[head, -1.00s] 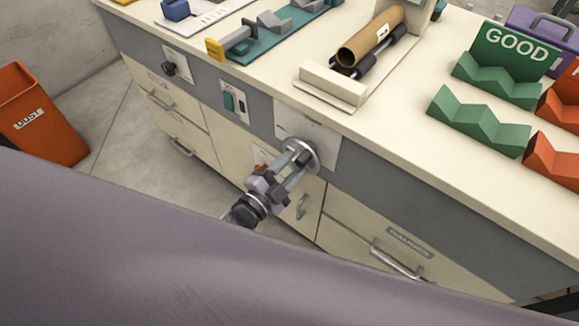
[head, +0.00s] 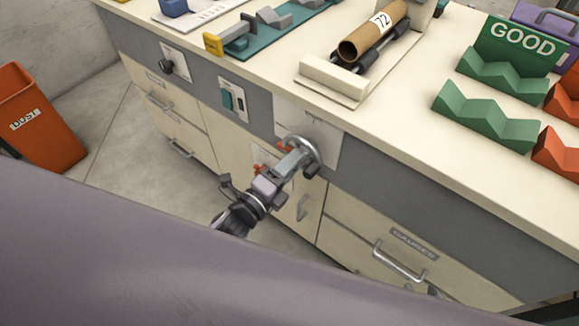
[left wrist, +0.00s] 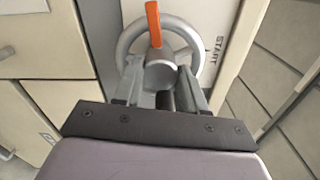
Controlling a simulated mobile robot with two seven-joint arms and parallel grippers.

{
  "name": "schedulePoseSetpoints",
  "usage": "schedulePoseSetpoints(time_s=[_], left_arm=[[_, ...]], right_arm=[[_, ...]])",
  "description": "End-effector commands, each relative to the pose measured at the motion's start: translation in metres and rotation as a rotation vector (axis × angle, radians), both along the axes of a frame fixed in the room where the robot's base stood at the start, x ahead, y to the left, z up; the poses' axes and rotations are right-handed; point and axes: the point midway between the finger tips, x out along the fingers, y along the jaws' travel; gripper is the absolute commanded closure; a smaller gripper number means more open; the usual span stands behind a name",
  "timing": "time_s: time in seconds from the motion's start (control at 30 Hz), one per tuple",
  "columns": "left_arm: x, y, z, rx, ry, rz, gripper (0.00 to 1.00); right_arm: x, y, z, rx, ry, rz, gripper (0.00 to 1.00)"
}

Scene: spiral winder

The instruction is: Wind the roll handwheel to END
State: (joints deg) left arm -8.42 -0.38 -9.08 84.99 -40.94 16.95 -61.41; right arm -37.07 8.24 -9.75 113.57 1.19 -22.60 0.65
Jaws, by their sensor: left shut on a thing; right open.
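The grey roll handwheel (head: 314,147) sits on a white panel of the bench front; it also shows in the left wrist view (left wrist: 126,42). Its orange-red pointer (left wrist: 153,24) points to the top of the left wrist view, and the word START (left wrist: 212,50) is to its right. No END mark is readable. My left gripper (head: 298,162) is shut on the handwheel, with its fingers either side of the round hub (left wrist: 160,73). A brown cardboard roll (head: 372,38) labelled 72 lies on dark rollers on the bench top. My right gripper is not in view.
Drawers and handles (head: 397,262) lie below the wheel. A green switch (head: 230,100) and a dark knob (head: 166,66) are to its left. Green GOOD racks (head: 487,118) stand at the right of the bench. An orange dust bin (head: 42,118) stands on the floor at left.

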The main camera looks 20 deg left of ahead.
Motion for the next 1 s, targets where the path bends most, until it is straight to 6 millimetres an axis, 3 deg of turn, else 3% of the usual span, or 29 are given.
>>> schedulePoseSetpoints(time_s=[0.33,0.8,0.83,0.87,0.9,1.0], left_arm=[[-0.0005,-0.0002,-0.0012,0.100,-0.034,0.000,0.90],[-0.0005,-0.0003,-0.0009,0.110,-0.037,0.000,0.90],[-0.0005,-0.0003,-0.0009,0.110,-0.037,0.000,0.50],[-0.0005,-0.0003,-0.0009,0.110,-0.038,-0.001,0.40],[-0.0005,-0.0003,-0.0008,0.109,-0.037,-0.001,0.34],[-0.0004,-0.0002,-0.0007,0.109,-0.037,-0.001,0.34]], right_arm=[[0.0027,0.0014,-0.0003,0.004,-0.005,0.002,0.57],[0.0030,0.0012,0.0000,0.004,-0.006,0.002,0.57],[0.0030,0.0011,-0.0003,0.004,-0.005,0.002,0.57],[0.0029,0.0010,-0.0004,0.004,-0.005,0.002,0.57],[0.0028,0.0009,-0.0009,0.004,-0.004,0.002,0.57],[0.0025,0.0007,-0.0018,0.003,-0.004,0.001,0.57]])
